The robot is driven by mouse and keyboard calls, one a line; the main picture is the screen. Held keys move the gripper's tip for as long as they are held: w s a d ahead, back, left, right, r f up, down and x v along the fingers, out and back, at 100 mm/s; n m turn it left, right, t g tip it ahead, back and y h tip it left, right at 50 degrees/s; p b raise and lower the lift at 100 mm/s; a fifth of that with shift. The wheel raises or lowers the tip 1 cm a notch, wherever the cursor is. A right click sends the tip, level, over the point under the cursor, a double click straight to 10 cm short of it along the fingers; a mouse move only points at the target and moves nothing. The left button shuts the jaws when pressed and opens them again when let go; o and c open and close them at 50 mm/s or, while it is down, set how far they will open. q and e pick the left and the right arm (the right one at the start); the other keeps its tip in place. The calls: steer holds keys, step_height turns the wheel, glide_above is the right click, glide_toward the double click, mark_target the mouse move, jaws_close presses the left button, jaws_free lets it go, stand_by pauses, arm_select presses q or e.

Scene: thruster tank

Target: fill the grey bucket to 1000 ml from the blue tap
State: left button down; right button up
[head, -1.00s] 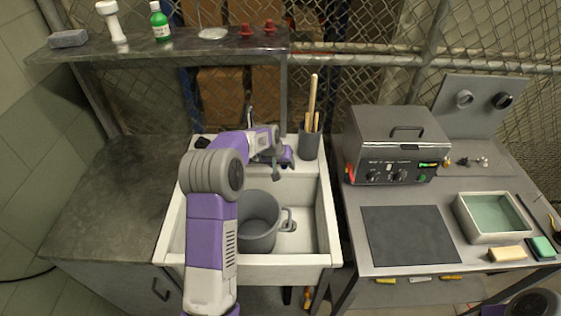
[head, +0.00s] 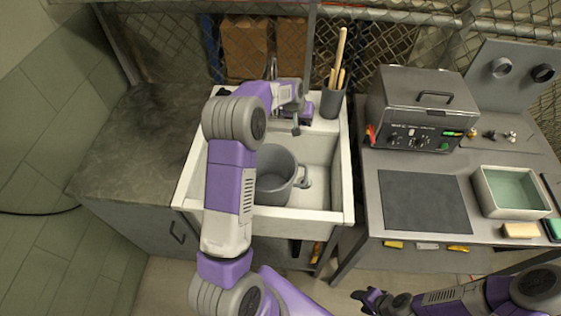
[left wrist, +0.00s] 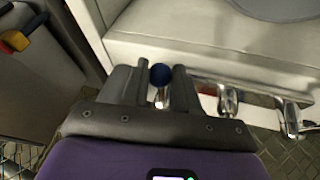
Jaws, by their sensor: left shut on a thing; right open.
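The grey bucket (head: 276,178) stands upright in the white sink, its handle to the right. Any water level in it cannot be read. My left gripper (head: 302,112) reaches over the sink to its back edge. In the left wrist view its fingers (left wrist: 156,84) are shut on the blue tap knob (left wrist: 160,74). A dark spout-like piece (head: 296,126) hangs just below the gripper in the head view. My right gripper (head: 368,298) is open and empty, low in front of the bench.
The white sink (head: 325,215) sits between a dark counter (head: 135,150) and a steel bench. The bench holds a metal control box (head: 420,100), a dark mat (head: 424,202) and a tray (head: 482,190).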

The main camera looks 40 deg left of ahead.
arm_select(q)
steer(key=shift+w+d, duration=0.1)
stand_by(0.3)
steer(key=shift+w+d+r+p, duration=0.1)
steer(key=shift+w+d+p, duration=0.55)
steer(key=shift+w+d, duration=0.75)
steer(key=c, duration=1.9)
jaws_free()
steer(key=shift+w+d, duration=0.25)
steer(key=shift+d, duration=0.15)
steer(key=shift+o, duration=0.2)
steer(key=shift+w+d+r+p, duration=0.1)
steer(key=shift+w+d+p, duration=0.2)
steer(key=shift+w, duration=0.15)
steer(key=shift+w+d+p, duration=0.25)
steer(key=shift+w+p, duration=0.1)
steer(key=shift+w, duration=0.4)
steer(key=shift+w+d+p, duration=0.2)
steer(key=shift+w+p, duration=0.1)
steer(key=shift+w, duration=0.45)
jaws_close()
